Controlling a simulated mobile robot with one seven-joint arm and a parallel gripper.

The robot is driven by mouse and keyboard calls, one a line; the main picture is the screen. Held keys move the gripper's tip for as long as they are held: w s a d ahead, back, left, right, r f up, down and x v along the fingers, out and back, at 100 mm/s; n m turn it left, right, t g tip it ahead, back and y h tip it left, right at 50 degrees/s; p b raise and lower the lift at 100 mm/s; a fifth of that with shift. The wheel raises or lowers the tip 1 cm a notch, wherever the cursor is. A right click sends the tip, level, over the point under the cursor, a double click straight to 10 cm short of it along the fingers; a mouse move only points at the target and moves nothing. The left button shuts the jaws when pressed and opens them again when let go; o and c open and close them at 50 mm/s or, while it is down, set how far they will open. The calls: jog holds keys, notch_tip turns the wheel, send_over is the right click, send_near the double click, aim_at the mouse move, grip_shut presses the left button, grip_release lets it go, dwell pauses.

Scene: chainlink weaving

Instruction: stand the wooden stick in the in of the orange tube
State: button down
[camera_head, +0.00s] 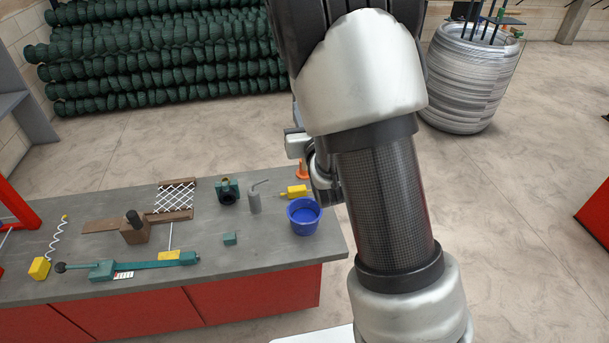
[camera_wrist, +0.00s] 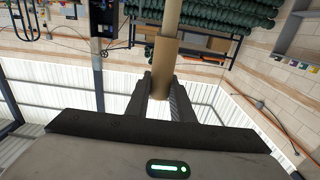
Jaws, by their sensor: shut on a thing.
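In the wrist view my gripper (camera_wrist: 161,86) is shut on the wooden stick (camera_wrist: 163,66). The stick is tan, with a wider brown part at the fingers and a paler, thinner part (camera_wrist: 173,16) running out of the top of the picture. Its far end is out of view. A small orange thing (camera_head: 302,169) shows at the back right of the bench, beside my arm. I cannot tell whether it is the orange tube, and no opening shows.
The grey bench (camera_head: 65,290) holds a blue bucket (camera_head: 304,217), a grey oil can (camera_head: 254,199), a yellow item (camera_head: 297,192), a teal lever tool (camera_head: 150,267) and a wooden block (camera_head: 136,233). A wire coil (camera_head: 468,85) stands on the floor behind.

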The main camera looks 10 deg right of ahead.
dwell(0.7)
jog(key=s+f, duration=0.3)
jog(key=f, duration=0.3)
jog(key=s+f, duration=0.3)
jog(key=f, duration=0.4)
jog(key=shift+s+f, duration=0.2)
jog(key=shift+s, duration=0.15)
jog(key=shift+w+d, duration=0.1)
